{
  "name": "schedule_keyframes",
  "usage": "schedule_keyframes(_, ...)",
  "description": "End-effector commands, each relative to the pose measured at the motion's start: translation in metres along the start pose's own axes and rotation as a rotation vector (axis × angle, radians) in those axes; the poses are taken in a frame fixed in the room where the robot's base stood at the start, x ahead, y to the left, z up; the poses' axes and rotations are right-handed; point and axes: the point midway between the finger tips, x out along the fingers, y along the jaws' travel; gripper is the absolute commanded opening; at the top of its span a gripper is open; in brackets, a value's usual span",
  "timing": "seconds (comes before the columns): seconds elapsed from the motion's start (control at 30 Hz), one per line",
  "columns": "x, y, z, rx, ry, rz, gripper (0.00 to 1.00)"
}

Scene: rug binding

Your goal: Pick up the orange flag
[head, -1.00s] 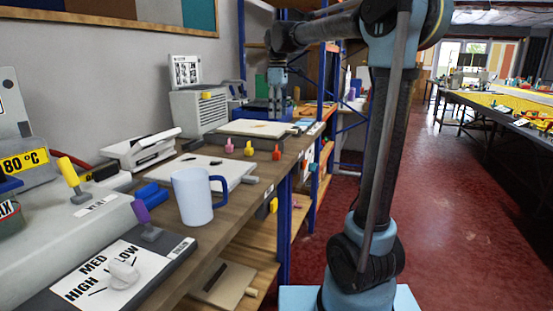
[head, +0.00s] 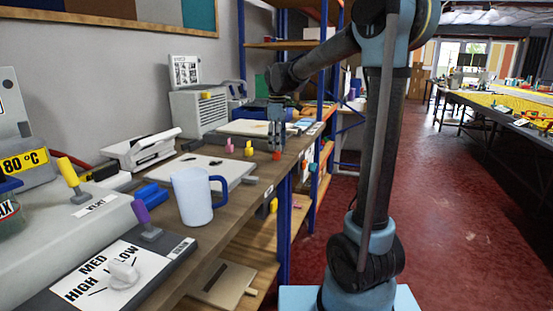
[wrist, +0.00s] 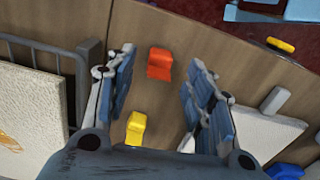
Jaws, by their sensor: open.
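The orange flag (head: 277,155), a small orange-red piece, stands near the front edge of the wooden bench top. In the wrist view the orange flag (wrist: 159,63) shows between the tips of my two fingers, with bare wood around it. My gripper (head: 276,146) points down just above the flag, and its fingers overlap the flag's top in the head view. In the wrist view my gripper (wrist: 163,75) is open, with nothing held. I cannot tell the exact height left between fingertips and flag.
A yellow flag (head: 248,149) stands close by, also low between the fingers in the wrist view (wrist: 136,128). A pink flag (head: 229,146) stands further left. A white board (head: 232,168) and a white mug (head: 192,198) lie nearer. A wire rack (wrist: 70,75) is close to the left finger.

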Motion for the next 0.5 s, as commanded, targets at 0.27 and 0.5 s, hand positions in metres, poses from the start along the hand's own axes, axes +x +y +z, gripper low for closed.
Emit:
schedule_keyframes(0.27,0.035,0.001,-0.004,-0.001,0.0,0.0,0.48)
schedule_keyframes(0.5,0.049,0.001,-0.004,0.0,0.0,0.0,0.48)
